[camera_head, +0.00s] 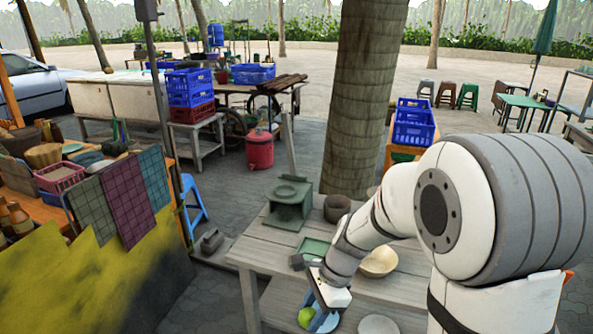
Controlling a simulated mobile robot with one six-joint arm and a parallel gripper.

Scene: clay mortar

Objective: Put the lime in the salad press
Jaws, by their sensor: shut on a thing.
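The round green lime (305,318) shows at the bottom of the view, low at the table's front. My gripper (313,314) points down there and is shut on the lime. The fingers are partly hidden by my wrist and by the picture's lower edge. I cannot tell for sure which thing is the salad press.
The grey wooden table (256,254) also bears a green box-like stand (289,205), a green tray (313,246), a pale bowl (380,263) and a whitish plate (378,325). A tree trunk (353,110) rises behind. A cloth-hung stall (125,200) is left.

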